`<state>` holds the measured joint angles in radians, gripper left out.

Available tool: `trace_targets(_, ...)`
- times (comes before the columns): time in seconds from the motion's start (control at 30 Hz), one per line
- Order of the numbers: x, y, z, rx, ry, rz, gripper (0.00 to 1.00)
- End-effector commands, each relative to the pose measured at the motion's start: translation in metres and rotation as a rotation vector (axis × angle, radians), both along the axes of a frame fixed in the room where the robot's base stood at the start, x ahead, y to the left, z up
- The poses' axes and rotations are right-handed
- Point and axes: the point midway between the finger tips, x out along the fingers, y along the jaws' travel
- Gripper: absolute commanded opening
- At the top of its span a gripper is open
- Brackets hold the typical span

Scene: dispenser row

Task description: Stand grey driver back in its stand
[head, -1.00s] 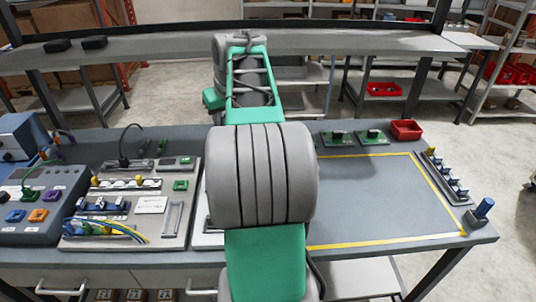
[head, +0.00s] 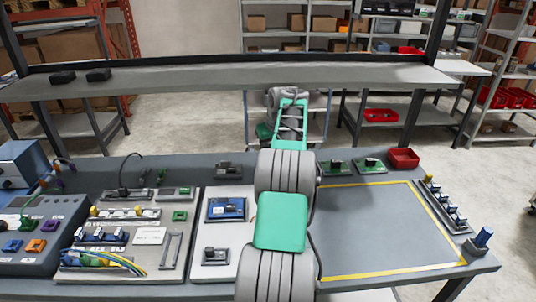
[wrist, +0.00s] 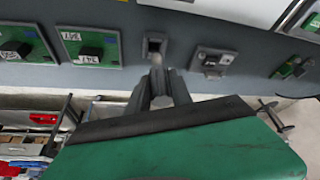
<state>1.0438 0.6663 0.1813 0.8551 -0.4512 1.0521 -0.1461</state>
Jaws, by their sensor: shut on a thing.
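In the wrist view my gripper (wrist: 162,82) is shut on the grey driver (wrist: 157,61), of which only a short light-grey part shows beyond the fingertips. A small grey stand (wrist: 155,41) with a dark opening is on the bench, directly past the fingertips. The driver's visible end overlaps the stand's near edge in this view; I cannot tell whether it is inside the opening or just above it. In the head view my arm hides the gripper, the driver and this stand.
Green boards (wrist: 91,46) lie left of the stand and a grey connector block (wrist: 212,62) right of it. In the head view a red bin (head: 404,158) sits at the back right, a blue-handled tool (head: 482,238) at the right corner. The yellow-outlined area (head: 375,220) is clear.

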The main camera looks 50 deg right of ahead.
Motion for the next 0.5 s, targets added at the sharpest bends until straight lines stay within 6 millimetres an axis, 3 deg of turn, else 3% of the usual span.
trace_targets(0.17, 0.007, -0.008, -0.012, 0.0, 0.0, 0.001, 0.0)
trace_targets(0.33, 0.007, -0.008, -0.039, 0.0, -0.001, 0.0, 0.0)
trace_targets(0.5, 0.008, -0.008, -0.042, -0.003, -0.002, 0.001, 0.0)
